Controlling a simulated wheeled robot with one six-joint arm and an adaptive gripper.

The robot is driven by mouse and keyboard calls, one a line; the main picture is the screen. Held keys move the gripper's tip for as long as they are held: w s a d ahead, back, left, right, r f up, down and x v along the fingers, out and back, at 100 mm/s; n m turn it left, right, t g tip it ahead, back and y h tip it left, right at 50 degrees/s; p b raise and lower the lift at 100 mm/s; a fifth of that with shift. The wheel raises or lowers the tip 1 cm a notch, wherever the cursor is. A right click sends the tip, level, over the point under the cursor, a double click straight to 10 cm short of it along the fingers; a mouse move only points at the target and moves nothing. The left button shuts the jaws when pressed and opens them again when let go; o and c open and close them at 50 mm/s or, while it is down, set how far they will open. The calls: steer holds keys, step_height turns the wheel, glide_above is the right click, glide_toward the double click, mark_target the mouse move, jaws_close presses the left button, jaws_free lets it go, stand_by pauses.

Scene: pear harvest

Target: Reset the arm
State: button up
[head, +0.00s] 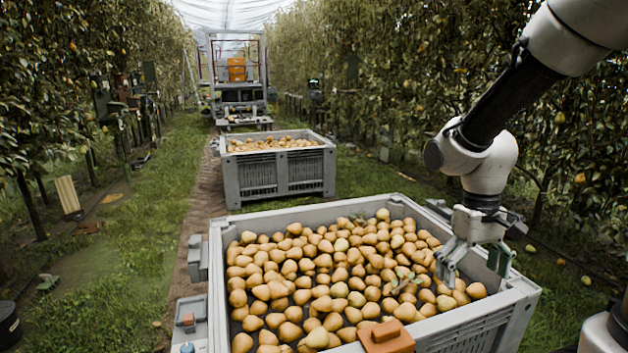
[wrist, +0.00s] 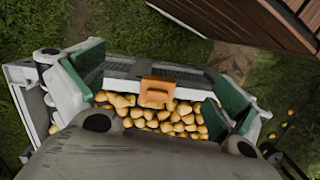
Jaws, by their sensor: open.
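My gripper (head: 474,262) hangs at the right side of the near grey crate (head: 505,318), above its right rim. Its fingers are spread and nothing is between them. In the wrist view my gripper (wrist: 157,103) shows two green finger pads wide apart, with the pears below and between them. The near crate is filled with many yellow-brown pears (head: 330,270), some with green leaves among them. My arm comes down from the upper right in the head view, bent at the wrist.
An orange block-like part (head: 386,337) sits at the crate's front rim. A second grey crate (head: 278,175) of pears stands farther back, with a wheeled platform (head: 238,75) behind it. Fruit trees line both sides.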

steer(key=s+d+r+m+t, duration=0.1)
steer(key=s+d+r+t, duration=0.1)
steer(key=r, duration=0.4)
steer(key=s+d+r+m+t, duration=0.1)
steer(key=s+d+r+t, duration=0.2)
steer(key=s+r, duration=0.4)
steer(key=shift+d+t, duration=0.25)
steer(key=shift+t, duration=0.25)
